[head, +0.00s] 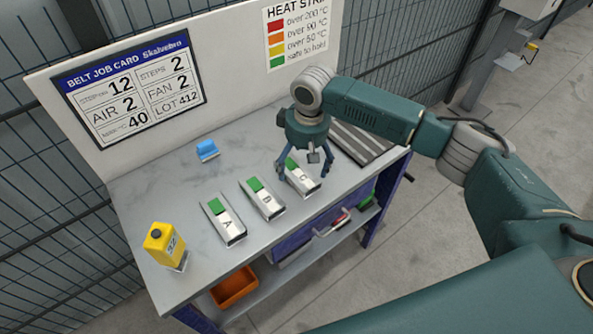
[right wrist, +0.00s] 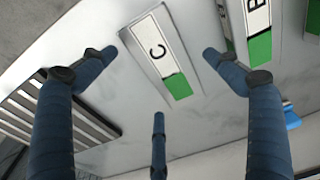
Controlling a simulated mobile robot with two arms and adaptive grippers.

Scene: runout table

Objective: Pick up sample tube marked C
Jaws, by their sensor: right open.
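The sample marked C (head: 303,181) is a pale, flat oblong piece with a green patch at one end. It lies on the grey table (head: 180,195), at the right end of a row with pieces B (head: 262,198) and A (head: 226,224). In the right wrist view C (right wrist: 157,48) shows its letter and green patch clearly. My right gripper (head: 305,172) is over C with its blue fingers spread. In the right wrist view, two fingertips are on either side of C and a third is below it, with nothing held. My left gripper is not in view.
B lies close beside C. A dark striped panel (head: 360,143) lies to the right of C. A small blue object (head: 207,150) and a yellow container (head: 160,242) stand on the left half. A board rises behind. An orange bin (head: 235,288) sits on the lower shelf.

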